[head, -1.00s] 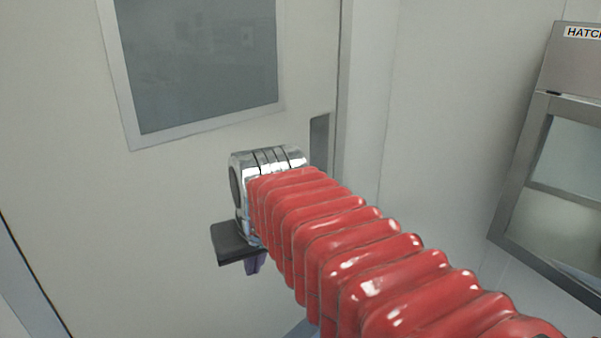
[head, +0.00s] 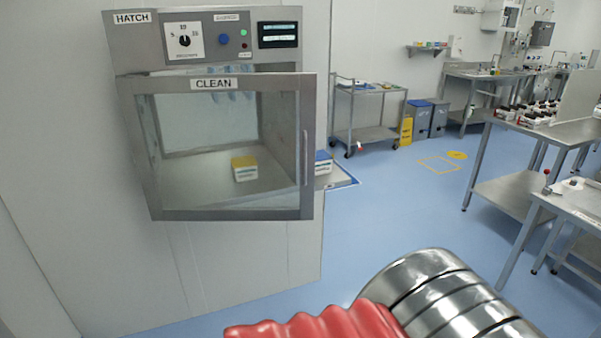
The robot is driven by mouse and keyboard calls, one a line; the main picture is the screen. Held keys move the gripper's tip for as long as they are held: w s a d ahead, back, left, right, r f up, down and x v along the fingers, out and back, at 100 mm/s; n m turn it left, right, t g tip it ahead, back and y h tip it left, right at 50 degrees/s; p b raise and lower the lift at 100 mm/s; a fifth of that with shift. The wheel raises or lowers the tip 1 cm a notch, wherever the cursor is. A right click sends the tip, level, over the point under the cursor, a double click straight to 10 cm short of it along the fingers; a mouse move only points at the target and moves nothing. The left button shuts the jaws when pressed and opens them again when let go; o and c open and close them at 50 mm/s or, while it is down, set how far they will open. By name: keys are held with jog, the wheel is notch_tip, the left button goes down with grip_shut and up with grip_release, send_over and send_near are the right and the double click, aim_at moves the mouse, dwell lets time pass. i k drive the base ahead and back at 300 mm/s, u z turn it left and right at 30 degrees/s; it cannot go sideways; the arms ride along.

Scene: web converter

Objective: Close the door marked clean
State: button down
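The door marked CLEAN (head: 307,112) is a metal-framed glass panel on the front of a steel hatch (head: 122,45). It stands ajar, its right edge swung out past the hatch's right side. A vertical handle (head: 305,158) is on its right edge. Through the glass I see a white box with a yellow lid (head: 244,168). My gripper is not in view. Only my red-sleeved arm and a ribbed metal joint show at the bottom, low and to the right of the door, apart from it in the picture.
Blue floor (head: 390,215) is open right of the hatch. A steel trolley (head: 368,132) and a yellow sign (head: 406,131) stand behind. Steel benches (head: 515,193) line the right. A plain wall is left.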

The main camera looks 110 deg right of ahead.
aim_at(128, 88)
jog(key=k, duration=1)
jog(key=z, duration=0.65)
jog(key=i, duration=0.35)
jog(key=z, duration=0.3)
